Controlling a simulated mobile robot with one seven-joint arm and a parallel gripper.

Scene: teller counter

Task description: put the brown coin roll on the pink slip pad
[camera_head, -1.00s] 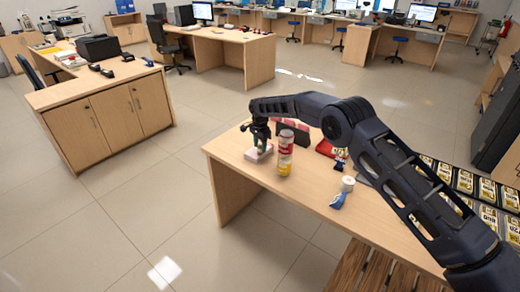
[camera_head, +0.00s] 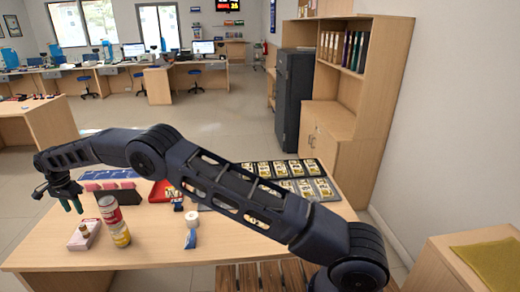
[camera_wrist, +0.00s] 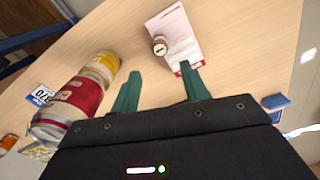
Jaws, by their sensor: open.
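The brown coin roll (camera_head: 84,230) stands upright on the pink slip pad (camera_head: 78,244), at the left part of the wooden counter. In the wrist view the coin roll (camera_wrist: 159,47) stands near one edge of the pad (camera_wrist: 184,40), beyond the fingertips. My gripper (camera_head: 72,206) is open and empty, raised above and a little left of the pad. In the wrist view its green fingers (camera_wrist: 160,77) are apart, with nothing between them.
A red and yellow can (camera_head: 113,222) stands just right of the pad; it also shows in the wrist view (camera_wrist: 77,97). A tape roll (camera_head: 191,219), small figure (camera_head: 174,197), red tray (camera_head: 160,190) and banknote trays (camera_head: 285,178) lie farther right. The front counter is mostly clear.

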